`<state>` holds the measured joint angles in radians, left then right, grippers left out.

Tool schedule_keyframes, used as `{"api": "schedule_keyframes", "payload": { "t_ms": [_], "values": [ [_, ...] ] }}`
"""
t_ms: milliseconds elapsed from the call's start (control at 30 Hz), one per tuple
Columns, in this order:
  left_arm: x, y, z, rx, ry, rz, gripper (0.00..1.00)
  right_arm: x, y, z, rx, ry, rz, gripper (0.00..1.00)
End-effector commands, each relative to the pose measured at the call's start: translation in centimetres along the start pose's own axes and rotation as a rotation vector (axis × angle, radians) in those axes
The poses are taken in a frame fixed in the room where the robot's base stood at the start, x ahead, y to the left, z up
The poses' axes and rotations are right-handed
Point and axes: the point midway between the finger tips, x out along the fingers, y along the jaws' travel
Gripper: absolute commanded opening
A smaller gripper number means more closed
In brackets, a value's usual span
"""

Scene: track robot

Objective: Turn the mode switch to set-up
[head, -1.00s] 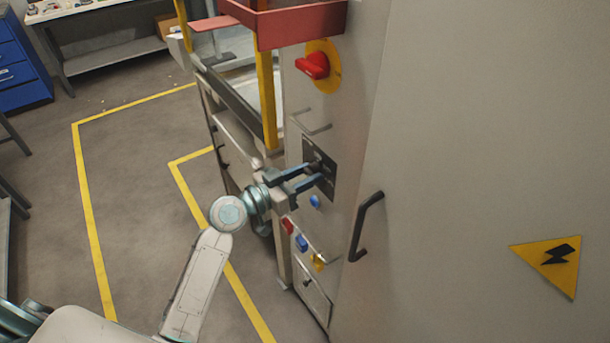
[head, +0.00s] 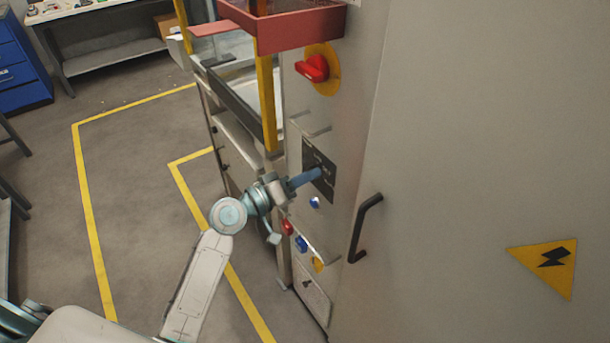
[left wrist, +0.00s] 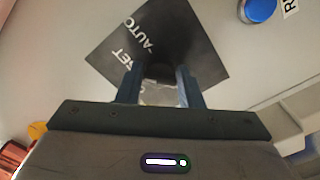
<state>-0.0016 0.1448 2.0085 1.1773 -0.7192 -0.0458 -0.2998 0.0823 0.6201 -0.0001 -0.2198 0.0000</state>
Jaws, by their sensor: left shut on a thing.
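The mode switch is a dark knob (left wrist: 159,71) on a black square plate (left wrist: 125,42) with white lettering; "AUTO" and "SET" can be read, partly covered. The plate (head: 312,155) also shows on the grey cabinet front in the head view. My left gripper (head: 317,175) reaches the plate from the left, rolled so that its fingers overlap in the head view. In the left wrist view the gripper (left wrist: 160,84) is shut on the knob, one finger on each side. Which label the knob points at is hidden by the fingers. My right gripper is out of view.
A red rotary switch (head: 315,68) on a yellow disc sits above the plate. A blue button (head: 314,203), a red button (head: 287,227) and another blue one (head: 301,243) are below. A black door handle (head: 364,228) stands out to the right. Open floor lies left.

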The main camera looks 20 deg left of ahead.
Motion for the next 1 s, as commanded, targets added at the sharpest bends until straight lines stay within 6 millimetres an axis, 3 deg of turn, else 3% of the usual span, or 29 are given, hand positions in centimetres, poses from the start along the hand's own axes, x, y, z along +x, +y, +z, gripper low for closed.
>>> {"api": "schedule_keyframes", "payload": {
  "t_ms": [567, 600, 667, 1000],
  "values": [
    [0.0, -0.03, 0.03, -0.036, 0.0, 0.0, 0.11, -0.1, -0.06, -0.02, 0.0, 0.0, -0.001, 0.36],
    [0.0, -0.03, 0.03, -0.036, 0.0, 0.0, 0.37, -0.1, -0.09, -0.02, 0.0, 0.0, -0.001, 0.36],
    [0.0, -0.03, 0.02, -0.036, 0.0, 0.0, 0.49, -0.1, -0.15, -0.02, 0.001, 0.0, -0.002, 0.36],
    [-0.17, -0.08, 0.05, -0.034, 0.0, -0.001, 0.52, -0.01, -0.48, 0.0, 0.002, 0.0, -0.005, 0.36]
  ]
}}
